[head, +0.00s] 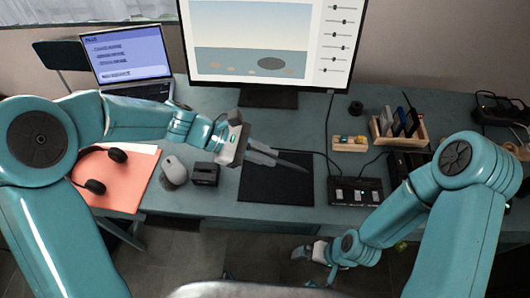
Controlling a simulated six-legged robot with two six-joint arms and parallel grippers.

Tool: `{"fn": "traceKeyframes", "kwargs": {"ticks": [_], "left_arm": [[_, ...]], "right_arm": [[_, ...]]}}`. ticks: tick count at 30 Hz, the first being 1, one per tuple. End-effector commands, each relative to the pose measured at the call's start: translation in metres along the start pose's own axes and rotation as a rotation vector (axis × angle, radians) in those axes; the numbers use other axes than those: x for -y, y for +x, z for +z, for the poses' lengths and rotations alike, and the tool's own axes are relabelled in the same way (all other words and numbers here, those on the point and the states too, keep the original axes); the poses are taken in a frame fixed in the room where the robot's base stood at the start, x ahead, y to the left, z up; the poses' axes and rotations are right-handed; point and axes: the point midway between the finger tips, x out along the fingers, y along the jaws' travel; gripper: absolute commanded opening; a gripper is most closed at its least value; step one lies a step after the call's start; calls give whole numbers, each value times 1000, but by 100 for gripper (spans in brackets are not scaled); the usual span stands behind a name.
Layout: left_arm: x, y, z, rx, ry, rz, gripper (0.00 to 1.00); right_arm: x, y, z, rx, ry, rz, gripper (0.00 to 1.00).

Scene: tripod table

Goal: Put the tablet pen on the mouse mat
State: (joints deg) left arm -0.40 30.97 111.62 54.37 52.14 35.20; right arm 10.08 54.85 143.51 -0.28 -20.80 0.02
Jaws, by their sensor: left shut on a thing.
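The dark mouse mat (270,192) lies flat near the front edge of the desk, below the monitor. My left gripper (262,152) reaches in from the left, over the back left part of the mat. It is shut on the tablet pen (294,164), a thin dark stick that points right and slightly toward the front. The pen's held end is hidden by the fingers. The pen is over the mat; whether it touches the mat is hard to tell. My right gripper (308,253) is low, in front of the desk edge, with no object visible in it; its jaw opening is unclear.
The monitor (268,45) stands behind. The mat's front part is clear.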

Motion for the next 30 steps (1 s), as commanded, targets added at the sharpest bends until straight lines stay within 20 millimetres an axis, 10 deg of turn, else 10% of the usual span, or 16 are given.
{"fn": "traceKeyframes", "kwargs": {"ticks": [30], "left_arm": [[23,51,-85,-1,0,-1,0]], "right_arm": [[-28,77,-1,0,0,0,100]]}}
